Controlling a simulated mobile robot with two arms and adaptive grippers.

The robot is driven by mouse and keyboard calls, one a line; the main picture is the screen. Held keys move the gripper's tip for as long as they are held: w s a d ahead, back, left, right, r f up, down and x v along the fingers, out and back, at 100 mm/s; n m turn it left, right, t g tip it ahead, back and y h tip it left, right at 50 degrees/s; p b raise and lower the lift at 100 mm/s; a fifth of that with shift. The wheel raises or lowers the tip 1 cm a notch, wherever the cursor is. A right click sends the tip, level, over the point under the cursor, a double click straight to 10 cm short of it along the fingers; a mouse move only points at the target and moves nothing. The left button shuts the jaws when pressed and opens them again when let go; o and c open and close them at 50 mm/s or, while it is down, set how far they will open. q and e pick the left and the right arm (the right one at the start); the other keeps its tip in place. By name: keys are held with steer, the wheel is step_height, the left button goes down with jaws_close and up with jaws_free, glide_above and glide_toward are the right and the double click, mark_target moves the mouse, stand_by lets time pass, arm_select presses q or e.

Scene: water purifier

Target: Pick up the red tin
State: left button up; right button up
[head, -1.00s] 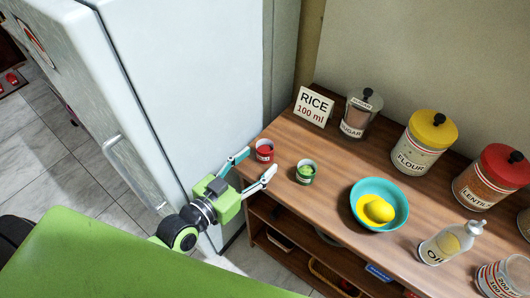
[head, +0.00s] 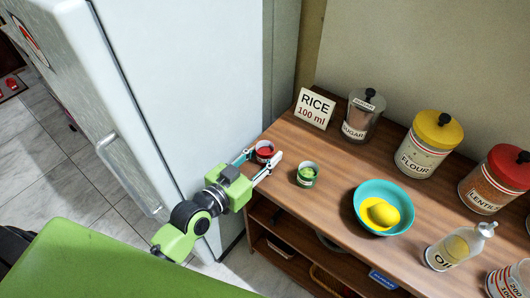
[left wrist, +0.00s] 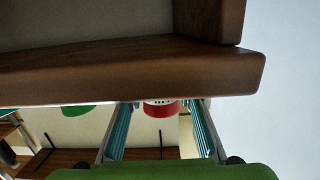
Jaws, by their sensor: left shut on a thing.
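The red tin (head: 264,152) stands at the left end of the wooden counter. My left gripper (head: 265,157) is shut on it, with one finger on each side. In the left wrist view the red tin (left wrist: 160,108) shows between the two fingers of my left gripper (left wrist: 162,106), partly cut off by a brown wooden board. I cannot tell whether the tin is lifted off the counter. My right gripper is not in view.
A teal bowl (head: 402,223) with yellow fruit, a rice sign (head: 314,108), and jars stand further along. The white fridge (head: 190,90) is close on the left.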

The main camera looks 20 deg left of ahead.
mark_target(265, 147)
arm_select(q)
steer(key=shift+r, duration=0.1)
steer(key=shift+r, duration=0.25)
step_height(265, 147, up, 3)
steer(key=shift+f, duration=0.1)
steer(key=s+r+p, duration=0.3)
steer(key=s+r, duration=0.1)
steer(key=s, duration=0.3)
steer(key=s+a+r+p, duration=0.1)
steer(key=s+r+p, duration=0.2)
steer(key=s+r, duration=0.2)
steer(key=shift+s+r, duration=0.25)
steer(key=shift+s, duration=0.75)
steer(key=shift+w+a, duration=0.1)
